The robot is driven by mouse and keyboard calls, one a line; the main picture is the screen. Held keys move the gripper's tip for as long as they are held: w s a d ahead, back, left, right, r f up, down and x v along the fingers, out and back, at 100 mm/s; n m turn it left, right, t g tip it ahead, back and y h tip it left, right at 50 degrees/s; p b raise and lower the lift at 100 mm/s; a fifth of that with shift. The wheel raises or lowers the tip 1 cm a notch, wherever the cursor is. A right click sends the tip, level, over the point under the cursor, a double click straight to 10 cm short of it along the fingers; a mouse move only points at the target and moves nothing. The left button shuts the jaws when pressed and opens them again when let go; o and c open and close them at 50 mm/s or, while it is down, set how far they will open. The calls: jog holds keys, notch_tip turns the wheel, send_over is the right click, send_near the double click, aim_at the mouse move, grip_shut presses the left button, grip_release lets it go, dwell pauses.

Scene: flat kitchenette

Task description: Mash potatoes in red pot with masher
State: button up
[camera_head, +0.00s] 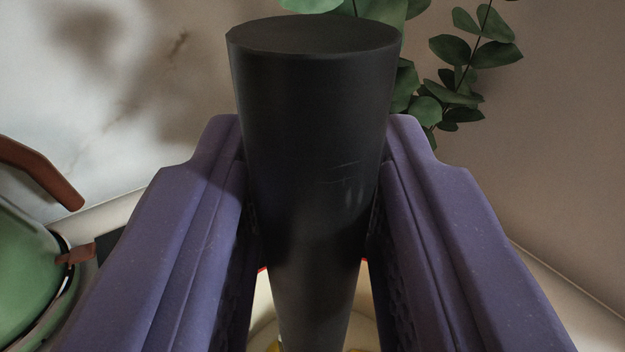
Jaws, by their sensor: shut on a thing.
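The masher's dark grey handle (314,205) stands upright in the middle of the view, its flat round top nearest the upper edge. My gripper (315,128) has its two purple fingers closed on the handle from left and right. Below, a cream inner surface with a thin red rim, likely the red pot (262,268), shows between the fingers. A small yellow bit, possibly potato (274,346), shows at the bottom edge. The masher's head and most of the pot are hidden by the handle and fingers.
A green kettle-like vessel (30,270) with a brown handle stands at the left. A leafy green plant (462,75) is behind at upper right. A marbled wall (110,90) and a plain beige wall (540,160) meet the pale counter behind.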

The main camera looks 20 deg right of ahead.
jog(key=shift+f+b, duration=1.3)
jog(key=shift+f, duration=0.1)
jog(key=shift+r+p, duration=1.35)
jog(key=shift+r, duration=0.55)
jog(key=shift+d+f, duration=0.1)
jog(key=shift+w+d+b, duration=0.1)
jog(key=shift+d+b, duration=0.15)
jog(key=shift+b, duration=0.1)
jog(key=shift+w+d+b, duration=0.2)
jog(key=shift+d+b, duration=0.25)
jog(key=shift+d, duration=0.45)
jog(key=shift+w+d+b, duration=0.15)
jog(key=shift+d+b, duration=0.25)
jog(key=shift+d, duration=0.5)
jog(key=shift+f, duration=0.1)
